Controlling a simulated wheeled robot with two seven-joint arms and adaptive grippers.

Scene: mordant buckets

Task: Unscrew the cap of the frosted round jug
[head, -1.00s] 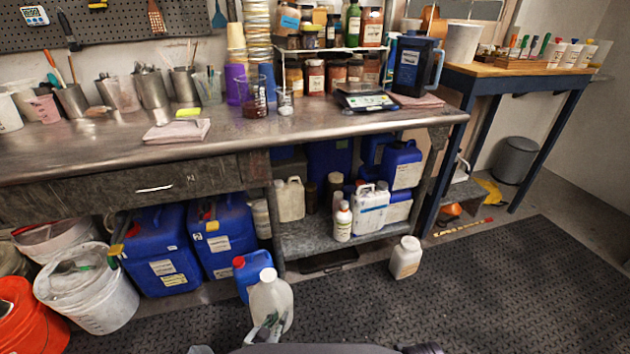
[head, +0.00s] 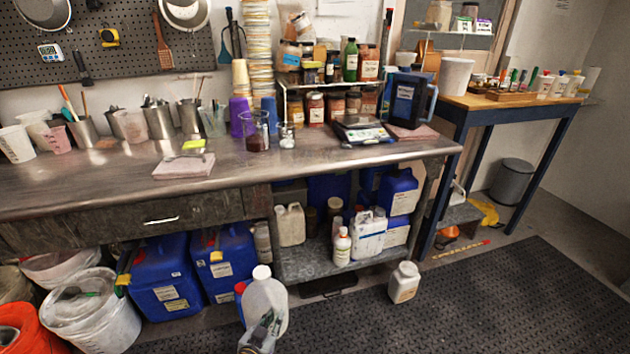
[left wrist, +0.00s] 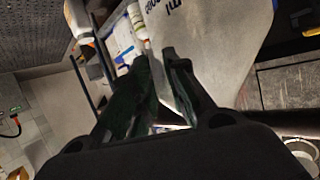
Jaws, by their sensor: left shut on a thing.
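The frosted round jug (head: 262,298) is pale and translucent, near the bottom middle of the head view. Its white cap (head: 262,272) is on its neck. My left gripper (head: 268,322) is in front of the jug's lower part, shut on it. In the left wrist view the fingers (left wrist: 158,56) meet the edge of the large pale jug (left wrist: 212,45), which bears dark print. I cannot tell exactly which part is gripped. The jug's base is partly hidden and I cannot tell whether it touches the floor. My right gripper is not in view.
The steel workbench (head: 110,188) stands behind, with blue jerrycans (head: 165,285) below it. A white bucket (head: 95,318) and an orange one (head: 30,330) are at the lower left.

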